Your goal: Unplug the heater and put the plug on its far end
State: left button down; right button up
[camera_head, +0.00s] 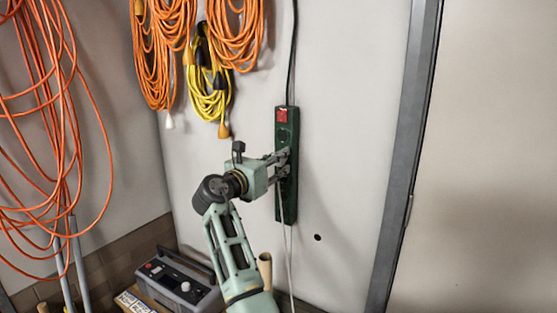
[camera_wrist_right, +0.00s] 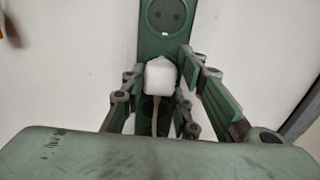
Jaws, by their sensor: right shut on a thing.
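A dark green power strip (camera_head: 288,207) is mounted upright on the wall, with a red switch (camera_head: 282,115) near its top. My right gripper (camera_head: 284,160) reaches its middle from the left. In the right wrist view, the gripper (camera_wrist_right: 160,71) is shut on a white plug (camera_wrist_right: 161,75), with a finger at each side. The plug is in front of the strip (camera_wrist_right: 150,48); I cannot tell if it is fully seated. An empty round socket (camera_wrist_right: 167,14) shows just above it. A pale cord (camera_head: 290,265) hangs below the strip. My left gripper is out of view.
A black cable (camera_head: 292,55) runs up from the strip's top. Orange coils (camera_head: 160,55) and a yellow coil (camera_head: 209,95) hang to the left. A grey device with knobs (camera_head: 180,285) stands below. A grey door frame (camera_head: 405,150) is at right.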

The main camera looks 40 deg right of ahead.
grip_shut()
jog(key=shift+a, duration=0.1)
jog(key=p+v, duration=0.4)
jog(key=v, duration=0.2)
dwell(1.1)
dwell(0.5)
